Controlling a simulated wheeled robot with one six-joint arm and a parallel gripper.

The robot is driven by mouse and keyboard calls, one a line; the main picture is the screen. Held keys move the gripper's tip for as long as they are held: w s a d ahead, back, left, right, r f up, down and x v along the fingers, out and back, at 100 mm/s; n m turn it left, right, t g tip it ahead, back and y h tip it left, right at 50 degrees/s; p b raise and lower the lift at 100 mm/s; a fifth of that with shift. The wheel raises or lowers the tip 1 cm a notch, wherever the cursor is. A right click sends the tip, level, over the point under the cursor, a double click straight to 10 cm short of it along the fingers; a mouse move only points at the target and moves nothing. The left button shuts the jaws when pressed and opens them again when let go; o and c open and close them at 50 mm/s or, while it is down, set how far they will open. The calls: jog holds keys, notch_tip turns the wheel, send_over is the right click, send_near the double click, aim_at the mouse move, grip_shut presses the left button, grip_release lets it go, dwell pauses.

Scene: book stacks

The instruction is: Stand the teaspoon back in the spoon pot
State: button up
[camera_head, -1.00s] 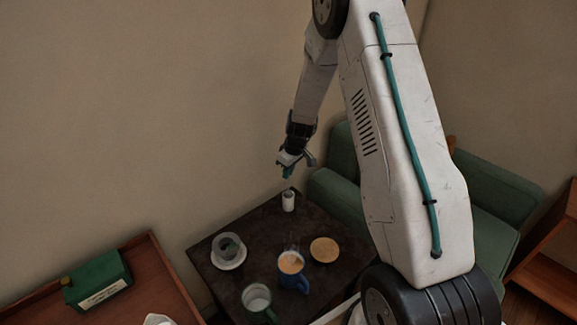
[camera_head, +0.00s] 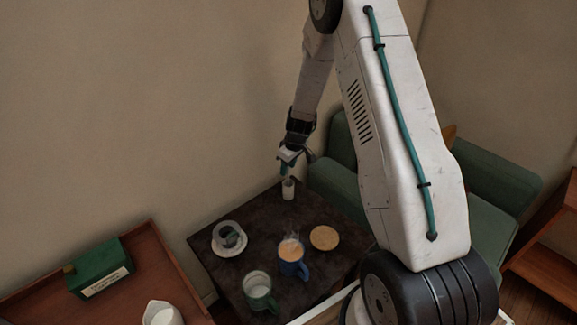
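The spoon pot (camera_head: 288,191) is a small white cylinder standing upright near the far corner of the dark table. My gripper (camera_head: 288,171), with teal fingertips, is just above the pot's rim. It appears shut on the teaspoon (camera_head: 288,178), a thin grey sliver between the fingertips and the pot. The teaspoon points down at the pot's mouth; its lower end is hidden, seemingly inside the pot. The fingers are very small in this view.
The dark table (camera_head: 268,222) also holds a grey cup on a white saucer (camera_head: 226,252), a steaming blue mug (camera_head: 292,268), a green mug (camera_head: 257,302) and a round tan coaster (camera_head: 324,238). A green armchair (camera_head: 335,178) stands right behind. A wooden desk (camera_head: 150,265) is at left.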

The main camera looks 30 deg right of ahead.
jog(key=v, duration=0.7)
jog(key=shift+r, duration=0.45)
jog(key=shift+s, duration=0.15)
dwell(0.5)
jog(key=s+a+r+m, duration=0.1)
jog(key=s+a+r, duration=0.3)
jog(key=s+r, duration=0.5)
jog(key=s+a+r+m, duration=0.2)
jog(key=s+a+r, duration=0.3)
jog(key=s+r, duration=0.4)
jog(key=s+a+r+m+h, duration=0.1)
jog(key=s+a+r, duration=0.4)
jog(key=s+r, duration=0.5)
jog(key=s, duration=0.9)
jog(key=shift+s+m+g, duration=0.3)
jog(key=shift+s+g, duration=0.05)
jog(key=shift+g, duration=0.05)
